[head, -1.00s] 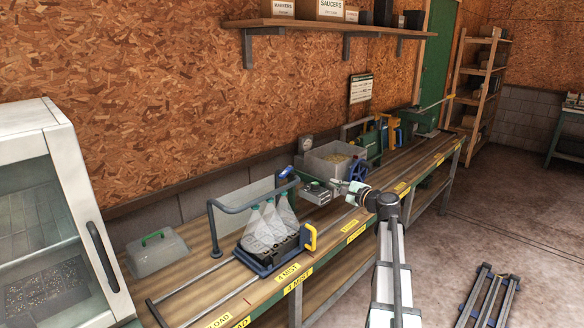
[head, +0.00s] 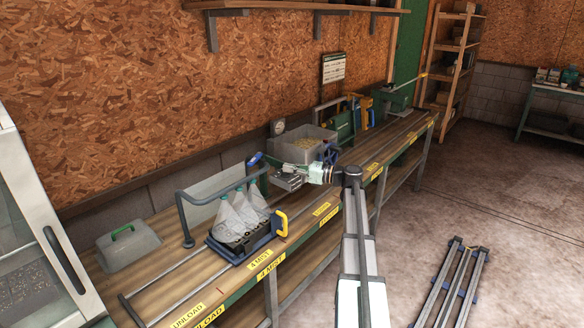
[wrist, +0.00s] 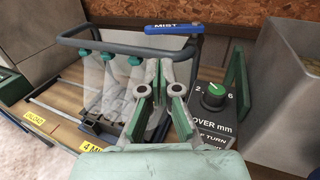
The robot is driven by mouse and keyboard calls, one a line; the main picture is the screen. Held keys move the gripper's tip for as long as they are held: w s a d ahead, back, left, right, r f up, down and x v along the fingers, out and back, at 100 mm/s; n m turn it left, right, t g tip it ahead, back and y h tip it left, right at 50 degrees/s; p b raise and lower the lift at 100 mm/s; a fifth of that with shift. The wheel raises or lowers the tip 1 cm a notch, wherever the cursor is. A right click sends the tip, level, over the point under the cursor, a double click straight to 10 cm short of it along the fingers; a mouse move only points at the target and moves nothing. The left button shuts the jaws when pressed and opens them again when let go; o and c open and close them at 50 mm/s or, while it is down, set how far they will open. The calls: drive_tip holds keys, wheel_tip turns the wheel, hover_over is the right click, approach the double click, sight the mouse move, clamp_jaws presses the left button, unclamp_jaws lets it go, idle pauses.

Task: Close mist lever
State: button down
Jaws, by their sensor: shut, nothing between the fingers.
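The mist lever is a blue handle marked MIST (wrist: 174,28) at the top of the wrist view, on the top bar of a dark tubular frame. In the head view the blue lever (head: 255,159) shows at the frame's right end. My gripper (wrist: 163,78) is shut and empty, in front of and below the lever, apart from it. In the head view my gripper (head: 287,168) is just right of the lever, over the bench.
A COVER mm dial box (wrist: 213,108) stands close right of my gripper, with a grey bin (wrist: 280,95) beyond. A lidded grey box (head: 128,246) sits left.

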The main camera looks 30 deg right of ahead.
sight(255, 163)
drive_tip(key=p+x, duration=0.3)
drive_tip(key=x, duration=0.6)
drive_tip(key=shift+w+r, duration=0.1)
drive_tip(key=shift+r, duration=0.05)
drive_tip(key=shift+p+x, duration=0.35)
drive_tip(key=shift+x, duration=0.45)
